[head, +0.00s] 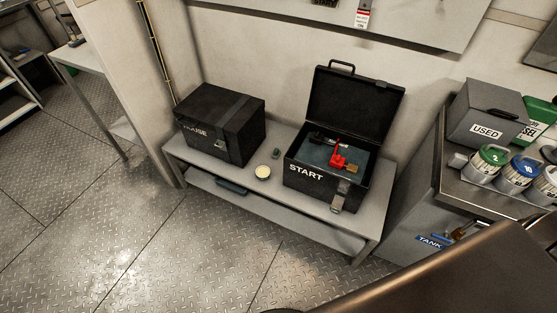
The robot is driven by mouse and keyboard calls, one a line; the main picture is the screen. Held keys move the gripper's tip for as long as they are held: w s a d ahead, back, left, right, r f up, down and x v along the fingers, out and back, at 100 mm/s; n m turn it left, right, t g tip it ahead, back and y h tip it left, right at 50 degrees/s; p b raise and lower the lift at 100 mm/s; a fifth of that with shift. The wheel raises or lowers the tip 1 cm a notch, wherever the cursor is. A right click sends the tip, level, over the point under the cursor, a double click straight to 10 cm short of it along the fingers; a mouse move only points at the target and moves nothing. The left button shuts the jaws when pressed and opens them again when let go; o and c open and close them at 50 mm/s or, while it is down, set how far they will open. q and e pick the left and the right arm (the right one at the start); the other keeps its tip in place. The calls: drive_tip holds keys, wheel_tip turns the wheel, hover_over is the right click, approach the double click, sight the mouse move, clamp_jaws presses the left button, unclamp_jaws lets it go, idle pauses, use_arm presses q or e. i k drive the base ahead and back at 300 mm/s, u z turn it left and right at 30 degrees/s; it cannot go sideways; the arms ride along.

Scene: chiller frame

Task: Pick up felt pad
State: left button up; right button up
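I cannot tell for certain which thing is the felt pad. A small round cream-topped item (263,172) sits on the grey bench (213,167), between two black cases. A small dark grey-green item (275,153) lies just behind it. The open START case (322,186) holds a red item (338,156), a small brass-coloured item and dark pieces on a blue-grey surface. Neither of my grippers is in view.
A closed black case (238,113) stands on the bench's left end. At right, a counter (448,187) bears a grey USED box (486,112) and several numbered cans. A large brown surface fills the lower right. The metal floor (130,225) before the bench is clear.

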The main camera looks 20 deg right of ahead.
sight(276, 154)
drive_tip(key=z, duration=0.05)
drive_tip(key=k, duration=0.35)
drive_tip(key=u, duration=0.8)
drive_tip(key=i, duration=1.65)
drive_tip(key=z, duration=0.45)
